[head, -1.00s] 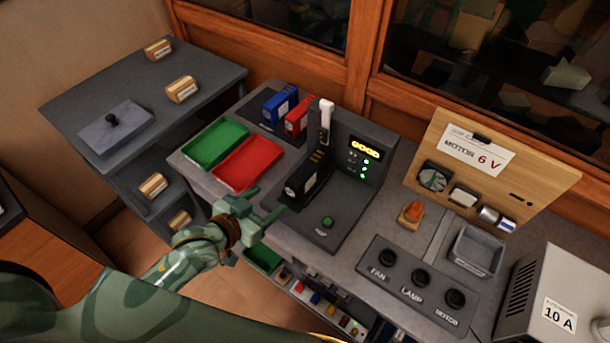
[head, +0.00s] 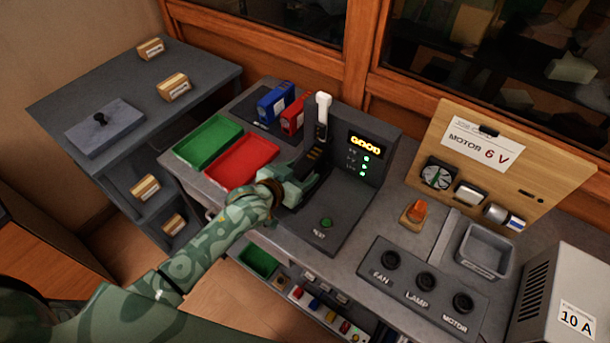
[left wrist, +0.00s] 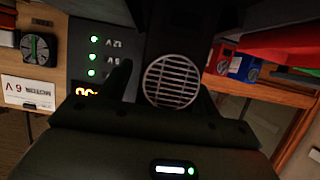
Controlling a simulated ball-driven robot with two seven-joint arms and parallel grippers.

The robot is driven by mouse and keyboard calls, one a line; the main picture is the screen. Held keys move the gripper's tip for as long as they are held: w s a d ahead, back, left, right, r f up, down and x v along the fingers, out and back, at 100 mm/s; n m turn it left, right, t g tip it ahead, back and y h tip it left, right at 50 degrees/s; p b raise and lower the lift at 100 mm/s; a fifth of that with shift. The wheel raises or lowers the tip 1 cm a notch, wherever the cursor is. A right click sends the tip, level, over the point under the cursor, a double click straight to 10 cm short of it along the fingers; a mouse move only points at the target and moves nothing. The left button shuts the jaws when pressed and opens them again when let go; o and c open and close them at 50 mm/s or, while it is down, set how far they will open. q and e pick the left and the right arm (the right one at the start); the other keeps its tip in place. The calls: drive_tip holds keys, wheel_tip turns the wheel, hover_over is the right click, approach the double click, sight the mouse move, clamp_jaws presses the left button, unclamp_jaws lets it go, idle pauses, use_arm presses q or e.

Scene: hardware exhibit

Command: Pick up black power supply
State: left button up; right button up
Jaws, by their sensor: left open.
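The black power supply, with a round pale fan grille (left wrist: 172,81), faces the camera in the left wrist view. It sits in the dark test stand (head: 345,205) with the white lever. In the head view it is mostly hidden behind my left gripper (head: 302,182). My left gripper is open at the supply's near end, with dark fingers on either side of the grille in the left wrist view. I cannot tell whether the fingers touch it. My right gripper is not in view.
Green (head: 208,143) and red (head: 242,160) trays lie left of the stand. Blue (head: 276,102) and red (head: 295,116) units stand behind them. The white lever (head: 322,115) rises close by. A switch panel (head: 418,285) and a grey bin (head: 484,252) are to the right.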

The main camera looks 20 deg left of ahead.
use_arm(q)
drive_tip(key=shift+w, duration=0.1)
drive_tip(key=shift+c, duration=0.3)
drive_tip(key=shift+r, duration=0.1)
clamp_jaws()
drive_tip(key=shift+r, duration=0.2)
